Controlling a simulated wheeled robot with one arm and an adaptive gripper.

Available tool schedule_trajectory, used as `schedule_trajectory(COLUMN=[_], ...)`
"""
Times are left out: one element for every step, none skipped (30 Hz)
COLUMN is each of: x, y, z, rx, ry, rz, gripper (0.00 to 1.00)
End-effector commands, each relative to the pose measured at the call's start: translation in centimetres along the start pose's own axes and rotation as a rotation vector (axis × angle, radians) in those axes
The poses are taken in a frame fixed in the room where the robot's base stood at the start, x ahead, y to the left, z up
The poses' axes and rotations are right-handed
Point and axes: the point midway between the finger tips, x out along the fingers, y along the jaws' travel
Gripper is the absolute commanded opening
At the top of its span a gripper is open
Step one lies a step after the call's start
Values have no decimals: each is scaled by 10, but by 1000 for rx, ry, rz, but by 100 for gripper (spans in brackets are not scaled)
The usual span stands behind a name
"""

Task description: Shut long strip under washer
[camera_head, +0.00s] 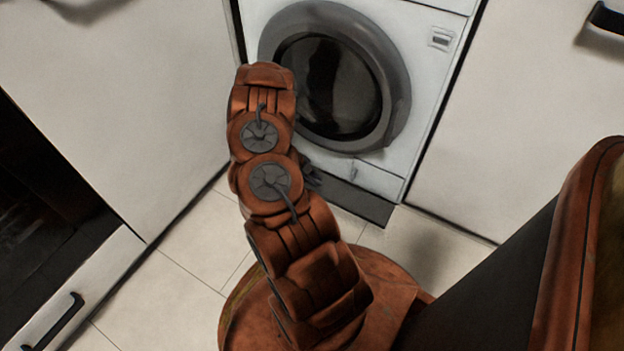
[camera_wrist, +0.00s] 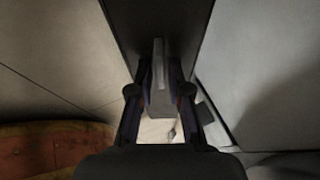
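The white washer (camera_head: 420,75) with its round dark door stands at the top centre of the head view. Under it runs a long dark grey strip (camera_head: 362,203), below a pale lower panel. My arm covers the strip's left part, and I cannot tell its exact angle. My gripper (camera_wrist: 161,78) shows in the wrist view with its two fingers apart, on either side of a thin pale upright edge. A dark panel (camera_wrist: 155,20) lies beyond the fingers. I cannot tell whether the fingers touch anything. In the head view, my gripper is mostly hidden behind my arm.
White cabinet fronts stand left (camera_head: 120,90) and right (camera_head: 520,110) of the washer. A lower-left front with a black handle (camera_head: 55,320) stands beside a dark opening (camera_head: 40,210). Pale floor tiles (camera_head: 205,240) are clear left of my base.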

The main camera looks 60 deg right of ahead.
Motion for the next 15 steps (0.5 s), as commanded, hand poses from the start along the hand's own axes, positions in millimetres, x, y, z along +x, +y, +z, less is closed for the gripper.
schedule_trajectory(x=[0,0,0,0,0,0,0,0,0,0,0,0,0,0,0], y=[0,0,0,0,0,0,0,0,0,0,0,0,0,0,0], z=[0,0,0,0,0,0,0,0,0,0,0,0,0,0,0], rx=[0,0,0,0,0,0,-1,-1,-1,-1,-1,-1,-1,-1,-1], ry=[0,0,0,0,0,0,0,0,0,0,0,0,0,0,0], rz=[0,0,0,0,0,0,0,0,0,0,0,0,0,0,0], gripper=[9,6,2,0,0,0,0,0,0,0,0,0,0,0,0])
